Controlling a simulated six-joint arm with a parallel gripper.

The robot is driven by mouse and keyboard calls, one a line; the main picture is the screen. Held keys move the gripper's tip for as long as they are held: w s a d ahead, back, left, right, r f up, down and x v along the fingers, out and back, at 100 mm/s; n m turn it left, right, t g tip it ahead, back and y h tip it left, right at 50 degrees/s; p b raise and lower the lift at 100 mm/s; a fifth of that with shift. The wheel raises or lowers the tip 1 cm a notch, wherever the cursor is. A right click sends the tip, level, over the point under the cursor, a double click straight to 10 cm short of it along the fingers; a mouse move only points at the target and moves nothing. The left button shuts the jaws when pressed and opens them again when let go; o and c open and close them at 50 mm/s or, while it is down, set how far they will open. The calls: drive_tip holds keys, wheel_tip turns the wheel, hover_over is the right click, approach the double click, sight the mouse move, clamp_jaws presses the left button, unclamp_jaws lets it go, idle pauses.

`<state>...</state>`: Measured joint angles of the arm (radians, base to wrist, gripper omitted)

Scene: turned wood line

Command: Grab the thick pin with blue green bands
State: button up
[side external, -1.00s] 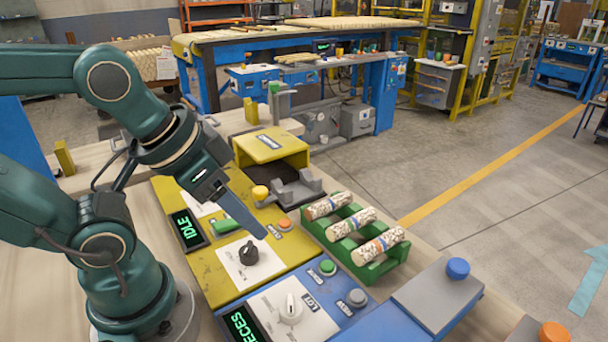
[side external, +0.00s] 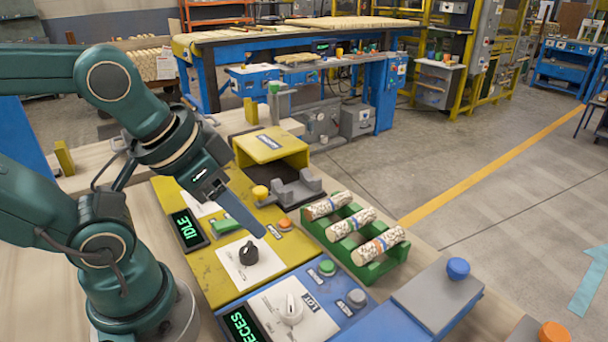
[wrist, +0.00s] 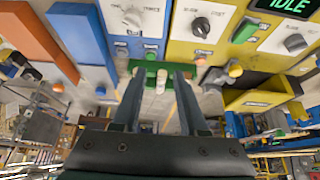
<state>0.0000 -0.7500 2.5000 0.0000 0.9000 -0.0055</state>
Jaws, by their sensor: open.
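Three pale, speckled pins lie tilted in a green rack (side external: 371,272) in the side external view. Band colours and thickness are too small to tell surely, so I cannot pick out the blue green banded pin. My gripper (side external: 263,234) is open and empty, left of the rack and above the yellow panel. In the wrist view the green rack (wrist: 151,66) shows beyond my spread fingers (wrist: 158,77), with pins partly hidden.
A yellow panel with a black knob (side external: 249,253) lies below my gripper. A blue panel with a white knob (side external: 291,308) is in front. A grey cradle (side external: 290,190) and yellow hood (side external: 270,146) stand behind.

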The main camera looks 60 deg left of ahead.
drive_tip(key=w+a+n+y, duration=0.3)
drive_tip(key=w+a+y, duration=0.3)
drive_tip(key=w+y, duration=0.15)
drive_tip(key=m+t, duration=0.4)
drive_tip(key=m, duration=0.3)
approach(358, 222)
drive_tip(key=s+r, duration=0.1)
drive_tip(key=s, duration=0.1)
drive_tip(key=shift+w+d+f+h, duration=0.15)
drive_tip(key=shift+w+d+h, duration=0.1)
drive_tip(key=shift+h, duration=0.1)
drive_tip(key=x, duration=1.1)
drive_tip(key=shift+w+a, duration=0.1)
drive_tip(key=shift+w, duration=0.1)
